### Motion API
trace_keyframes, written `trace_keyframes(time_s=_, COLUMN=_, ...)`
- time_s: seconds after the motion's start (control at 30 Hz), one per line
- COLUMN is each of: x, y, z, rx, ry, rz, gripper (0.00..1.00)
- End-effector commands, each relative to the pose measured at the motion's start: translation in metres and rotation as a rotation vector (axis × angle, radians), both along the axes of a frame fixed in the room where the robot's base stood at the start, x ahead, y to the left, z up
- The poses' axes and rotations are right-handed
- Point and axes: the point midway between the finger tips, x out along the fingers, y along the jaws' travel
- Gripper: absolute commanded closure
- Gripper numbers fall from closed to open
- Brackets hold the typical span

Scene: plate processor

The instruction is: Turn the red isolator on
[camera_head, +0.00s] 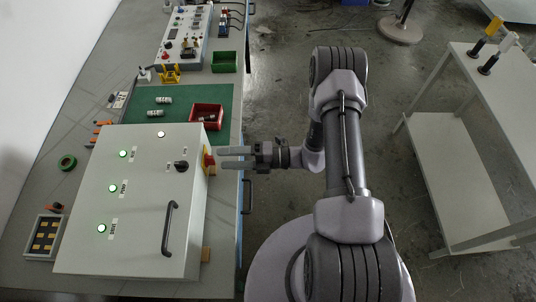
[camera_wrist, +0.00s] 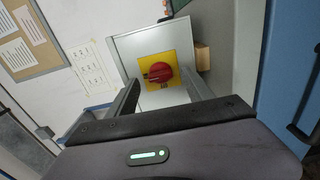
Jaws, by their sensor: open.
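The red isolator (camera_head: 209,161) is a red knob on a yellow plate, on the right side wall of the light grey control box (camera_head: 140,235). In the wrist view the red isolator (camera_wrist: 160,73) faces me, in the middle of its yellow plate (camera_wrist: 184,62). My gripper (camera_head: 220,158) is open in front of the isolator, with its fingers pointing left at it. In the wrist view the fingers of my gripper (camera_wrist: 164,90) stand apart below and either side of the knob. I cannot tell whether they touch it.
The box top carries several lit green lamps, a black selector switch (camera_head: 181,166) and a black handle (camera_head: 169,228). A red bin (camera_head: 207,112) stands on the green mat (camera_head: 185,95) behind the box. A white trolley (camera_head: 450,150) stands at the right.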

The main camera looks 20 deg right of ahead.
Motion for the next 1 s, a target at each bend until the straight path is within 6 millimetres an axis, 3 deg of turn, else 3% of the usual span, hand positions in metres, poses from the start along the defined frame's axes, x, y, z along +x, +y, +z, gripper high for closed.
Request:
trace_keyframes(time_s=0.2, x=-0.024, y=-0.071, z=0.002, rx=-0.002, ry=-0.002, rz=-0.008, gripper=0.4)
trace_keyframes(time_s=0.4, x=-0.043, y=-0.121, z=0.001, rx=-0.001, ry=0.0, rz=-0.005, gripper=0.4)
trace_keyframes(time_s=0.6, x=-0.051, y=-0.139, z=0.0, rx=-0.001, ry=0.001, rz=-0.001, gripper=0.4)
trace_keyframes(time_s=1.0, x=-0.051, y=-0.14, z=0.0, rx=-0.001, ry=0.001, rz=0.0, gripper=0.4)
